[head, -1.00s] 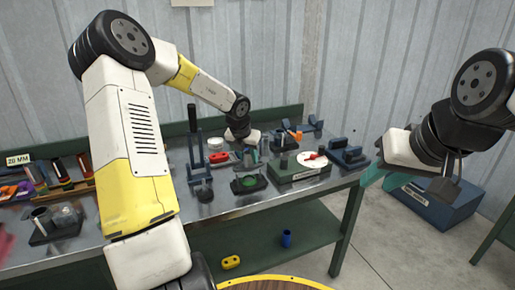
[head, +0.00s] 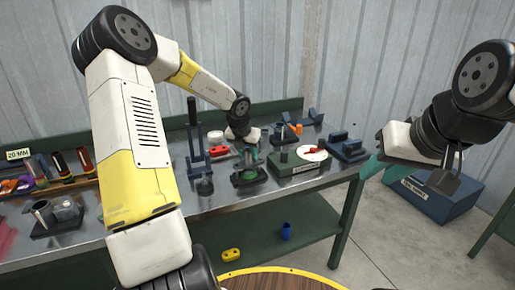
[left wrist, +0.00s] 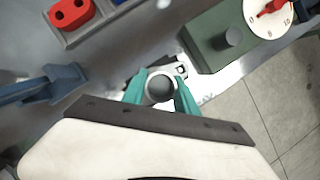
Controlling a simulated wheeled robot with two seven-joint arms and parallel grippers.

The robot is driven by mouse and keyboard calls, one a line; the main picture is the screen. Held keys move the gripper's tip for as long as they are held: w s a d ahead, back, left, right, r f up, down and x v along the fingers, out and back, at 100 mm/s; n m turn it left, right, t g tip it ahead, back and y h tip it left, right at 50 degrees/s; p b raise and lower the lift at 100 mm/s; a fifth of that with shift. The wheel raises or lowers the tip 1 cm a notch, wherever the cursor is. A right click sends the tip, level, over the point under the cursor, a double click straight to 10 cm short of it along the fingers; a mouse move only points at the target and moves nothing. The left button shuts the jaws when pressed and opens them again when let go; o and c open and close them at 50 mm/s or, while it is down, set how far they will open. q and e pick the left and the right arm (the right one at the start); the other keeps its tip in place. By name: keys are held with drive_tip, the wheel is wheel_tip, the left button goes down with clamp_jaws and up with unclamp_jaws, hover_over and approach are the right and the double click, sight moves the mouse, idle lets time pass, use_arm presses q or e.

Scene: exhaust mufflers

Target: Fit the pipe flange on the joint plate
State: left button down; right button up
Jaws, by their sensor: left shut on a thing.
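My left gripper (left wrist: 161,92) has teal fingers closed on a grey round pipe part (left wrist: 160,88), probably the pipe flange, seen end-on in the left wrist view. In the head view this gripper (head: 250,154) is above a dark fixture with a green round face (head: 249,177), probably the joint plate. The wrist view hides most of the fixture behind the hand and held part, so I cannot tell whether they touch. My right gripper (head: 371,168) is off the bench's right end, apart from the parts; its teal fingers are partly hidden.
A green box with a white dial and red pointer (head: 312,154) stands close right of the fixture. A dark blue lever stand (head: 196,150) and a red part (head: 218,153) stand left. A blue bin (head: 440,203) is on the floor at right.

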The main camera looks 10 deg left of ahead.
sight(249, 160)
use_arm(q)
drive_tip(key=shift+f, duration=1.35)
drive_tip(key=shift+f, duration=0.15)
drive_tip(key=c, duration=0.9)
unclamp_jaws()
